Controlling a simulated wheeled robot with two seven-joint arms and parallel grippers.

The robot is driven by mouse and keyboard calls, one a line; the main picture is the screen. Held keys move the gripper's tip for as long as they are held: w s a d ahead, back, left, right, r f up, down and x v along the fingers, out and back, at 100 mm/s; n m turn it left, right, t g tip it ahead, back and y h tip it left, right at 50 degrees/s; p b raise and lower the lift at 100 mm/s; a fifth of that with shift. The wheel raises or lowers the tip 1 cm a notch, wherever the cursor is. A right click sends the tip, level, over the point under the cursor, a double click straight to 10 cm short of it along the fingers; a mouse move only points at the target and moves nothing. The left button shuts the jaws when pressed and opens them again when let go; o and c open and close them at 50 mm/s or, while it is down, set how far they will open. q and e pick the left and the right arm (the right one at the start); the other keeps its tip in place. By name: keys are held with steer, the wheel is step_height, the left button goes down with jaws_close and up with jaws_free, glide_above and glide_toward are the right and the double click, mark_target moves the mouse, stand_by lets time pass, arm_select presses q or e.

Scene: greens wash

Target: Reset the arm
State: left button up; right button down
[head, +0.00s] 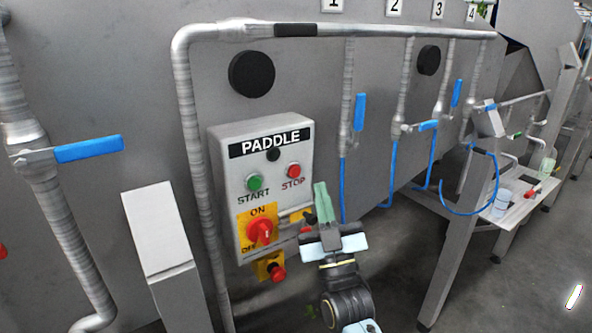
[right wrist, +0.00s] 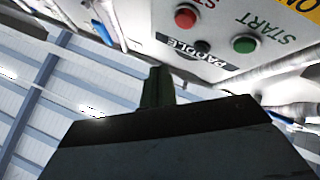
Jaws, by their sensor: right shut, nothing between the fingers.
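My right gripper (head: 322,200) is in the head view, just right of the lower part of the grey paddle control box (head: 222,150). Its green fingers are closed together and hold nothing. In the right wrist view the shut fingers (right wrist: 157,88) point up toward the box, which appears upside down there. The box has a green start button (head: 254,183), a red stop button (head: 293,171) and a red rotary switch (head: 261,231) on a yellow plate. Whether the gripper touches the box cannot be told. My left gripper does not show.
Vertical pipes with blue-handled valves (head: 360,112) and blue hoses (head: 392,170) stand right of the box. Another blue valve handle (head: 88,149) is at the left. A side table (head: 512,212) with small containers stands at the right. Grey floor (head: 500,290) is open at the lower right.

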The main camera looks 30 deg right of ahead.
steer(key=shift+f, duration=0.1)
stand_by(0.6)
